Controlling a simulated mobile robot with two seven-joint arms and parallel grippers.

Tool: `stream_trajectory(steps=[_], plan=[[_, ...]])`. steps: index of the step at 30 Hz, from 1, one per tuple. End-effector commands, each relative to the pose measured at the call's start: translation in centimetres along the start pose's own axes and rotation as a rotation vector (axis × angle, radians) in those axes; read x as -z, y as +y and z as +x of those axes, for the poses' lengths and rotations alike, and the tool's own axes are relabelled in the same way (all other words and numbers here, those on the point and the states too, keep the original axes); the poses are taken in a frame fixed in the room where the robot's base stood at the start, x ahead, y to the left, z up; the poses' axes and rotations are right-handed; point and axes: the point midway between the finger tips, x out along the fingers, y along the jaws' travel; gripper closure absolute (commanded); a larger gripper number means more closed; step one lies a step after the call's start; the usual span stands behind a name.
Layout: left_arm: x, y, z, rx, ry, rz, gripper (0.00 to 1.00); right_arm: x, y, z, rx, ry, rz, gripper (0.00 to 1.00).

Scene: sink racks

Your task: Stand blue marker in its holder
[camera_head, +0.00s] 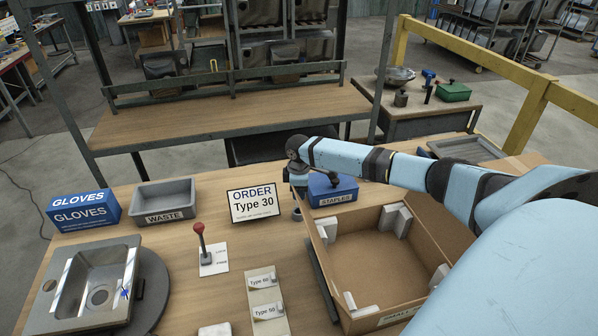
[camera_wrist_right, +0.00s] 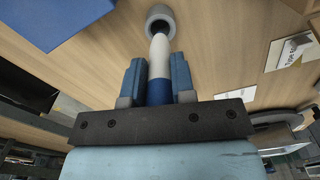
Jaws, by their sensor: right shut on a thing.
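My right gripper (camera_wrist_right: 156,72) is shut on the blue marker (camera_wrist_right: 159,58), which has a white middle and blue parts, and points it away from the wrist. The round grey holder (camera_wrist_right: 161,13) is at the top of the right wrist view, and the marker's far end overlaps its opening. I cannot tell how deep the end is. In the head view my right gripper (camera_head: 298,178) is above the holder (camera_head: 297,214), beside the blue staples box (camera_head: 333,190); the marker is mostly hidden there. My left gripper is not in view.
An open cardboard box (camera_head: 381,262) stands just right of the holder. The order sign (camera_head: 253,203) stands to its left. A red-knobbed lever (camera_head: 202,241), a grey waste bin (camera_head: 164,203), a gloves box (camera_head: 83,211) and a metal sink (camera_head: 92,282) are further left.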

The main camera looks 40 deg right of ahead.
Motion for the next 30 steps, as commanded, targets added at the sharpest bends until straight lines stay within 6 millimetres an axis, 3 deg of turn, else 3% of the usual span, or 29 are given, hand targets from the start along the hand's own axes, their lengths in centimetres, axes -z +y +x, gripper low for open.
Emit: stream_trajectory(steps=[30], plan=[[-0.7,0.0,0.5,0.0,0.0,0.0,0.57,0.0,0.0,2.6,0.001,0.0,-0.001,1.0]])
